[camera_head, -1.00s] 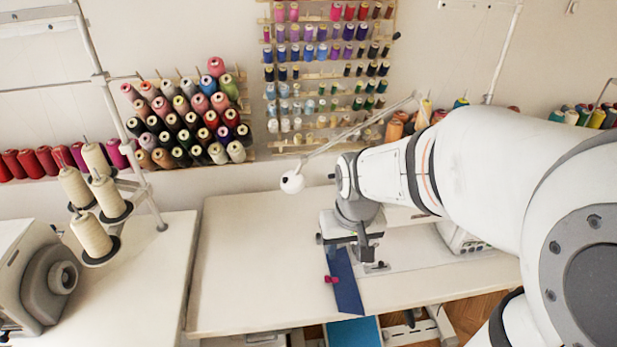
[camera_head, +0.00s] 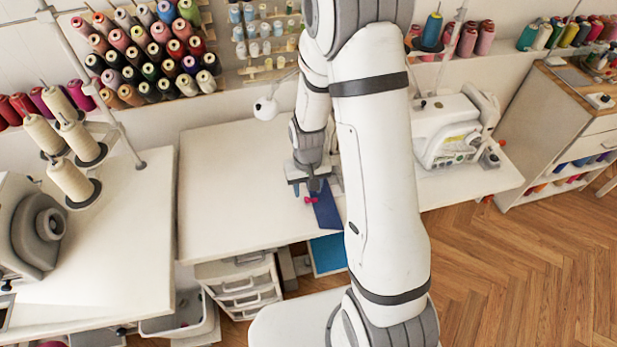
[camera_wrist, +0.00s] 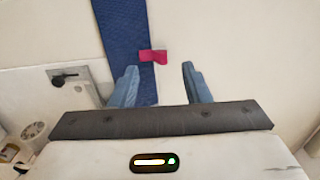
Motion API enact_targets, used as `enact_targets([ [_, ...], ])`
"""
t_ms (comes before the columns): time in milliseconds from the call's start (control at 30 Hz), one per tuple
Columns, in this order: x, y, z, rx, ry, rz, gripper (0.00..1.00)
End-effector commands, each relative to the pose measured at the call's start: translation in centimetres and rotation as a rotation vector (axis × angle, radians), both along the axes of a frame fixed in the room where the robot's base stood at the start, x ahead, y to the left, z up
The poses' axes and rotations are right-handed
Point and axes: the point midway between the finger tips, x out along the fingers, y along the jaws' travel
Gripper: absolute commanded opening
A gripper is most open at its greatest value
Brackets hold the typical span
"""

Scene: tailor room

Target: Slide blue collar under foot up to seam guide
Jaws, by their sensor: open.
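The blue collar (camera_head: 326,210) lies as a flat strip on the white sewing table near its front edge, with a small pink piece (camera_head: 311,200) at its left edge. In the wrist view the collar (camera_wrist: 122,30) runs down from the top, and the pink piece (camera_wrist: 153,56) juts out from its side. My gripper (camera_wrist: 160,70) is open and empty, one finger over the collar, the other over bare table. The pink piece shows between and just beyond the fingertips. A metal plate with a dark fitting (camera_wrist: 66,77) lies beside the collar. I cannot clearly identify the foot or seam guide.
The white sewing machine (camera_head: 447,130) stands right of my arm, which hides part of it. The table (camera_head: 225,190) is clear on the left. A side table with cream thread cones (camera_head: 70,180) is at far left. Drawers (camera_head: 240,283) and a blue panel (camera_head: 327,254) are below.

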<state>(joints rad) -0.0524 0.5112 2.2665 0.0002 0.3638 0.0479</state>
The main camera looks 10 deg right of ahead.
Motion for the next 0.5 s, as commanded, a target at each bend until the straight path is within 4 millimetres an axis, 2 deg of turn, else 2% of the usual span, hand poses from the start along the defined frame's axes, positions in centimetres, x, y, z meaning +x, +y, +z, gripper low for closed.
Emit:
enact_targets([
  [200, -0.1, 0.0, -2.6, 0.0, 0.002, -0.001, 0.43],
  [500, 0.0, -0.1, -3.6, 0.0, 0.0, -0.001, 0.43],
])
